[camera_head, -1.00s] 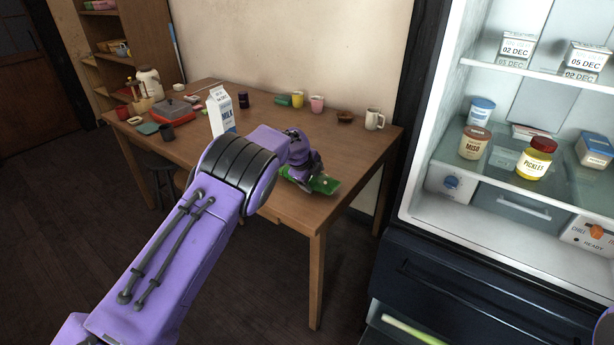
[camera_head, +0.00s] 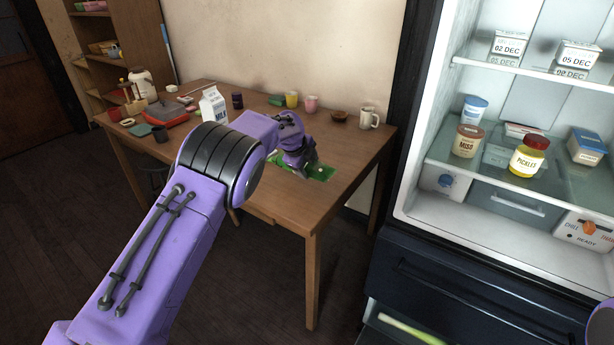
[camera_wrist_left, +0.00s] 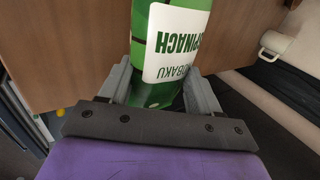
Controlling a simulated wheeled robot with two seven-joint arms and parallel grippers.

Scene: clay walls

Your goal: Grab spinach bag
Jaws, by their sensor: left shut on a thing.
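The spinach bag (camera_wrist_left: 165,90) is green with a white label reading SPINACH. In the left wrist view it sits between the two fingers of my left gripper (camera_wrist_left: 165,85), which is shut on it. In the head view the bag (camera_head: 319,172) shows as a green patch over the right part of the table, partly hidden by my left gripper (camera_head: 300,168). I cannot tell from the head view whether the bag touches the tabletop. My right gripper is not in view; only a purple piece of mine shows at the right edge.
The wooden table (camera_head: 290,215) holds a milk carton (camera_head: 213,106), a red pan (camera_head: 165,113), cups and a mug (camera_head: 368,118). The open fridge (camera_head: 440,165) at right has a pickles jar (camera_head: 528,157) and a miso jar (camera_head: 466,141). The table's front right is clear.

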